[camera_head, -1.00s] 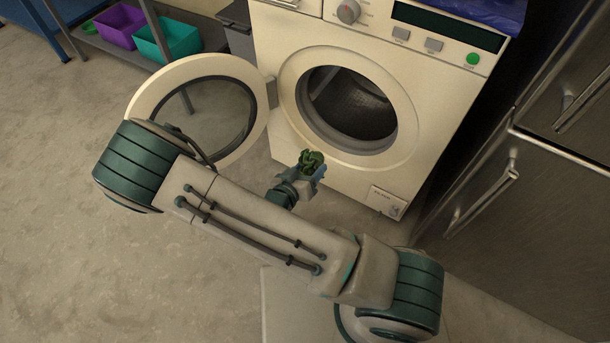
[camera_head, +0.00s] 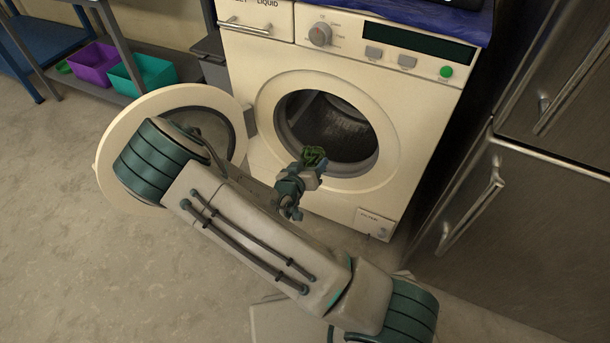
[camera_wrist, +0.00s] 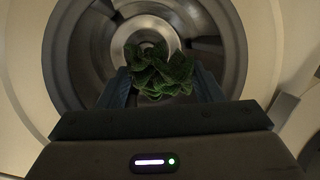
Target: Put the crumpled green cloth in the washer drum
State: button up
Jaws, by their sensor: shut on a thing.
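The crumpled green cloth (camera_head: 313,155) is held between the fingers of my gripper (camera_head: 314,165), which is shut on it. In the head view they are in front of the lower part of the washer's round opening. The wrist view shows the cloth (camera_wrist: 160,74) bunched between the two fingertips, with the dark metal washer drum (camera_wrist: 78,62) straight behind it. The drum (camera_head: 345,125) also shows in the head view, open and facing me. The washer door (camera_head: 112,135) is swung open to the left, partly hidden behind my arm.
The cream washer (camera_head: 410,105) has its control panel above the opening. A steel cabinet (camera_head: 540,220) with handles stands close on the right. Purple (camera_head: 92,64) and teal (camera_head: 150,68) bins sit on a shelf at the back left. The floor at left is clear.

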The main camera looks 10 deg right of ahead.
jog(key=w+d+b, duration=0.3)
jog(key=w+d, duration=0.7)
jog(key=w, duration=0.4)
jog(key=shift+w+d, duration=0.4)
jog(key=o, duration=1.1)
jog(key=shift+o, duration=0.2)
jog(key=p+v, duration=0.5)
jog(key=v, duration=0.8)
jog(key=shift+s+a+r, duration=0.15)
jog(key=shift+s+a, duration=0.15)
jog(key=s+a+p, duration=0.4)
jog(key=s+a, duration=0.7)
jog(key=s, duration=0.5)
jog(key=shift+a+p, duration=0.35)
jog(key=shift+p, duration=0.05)
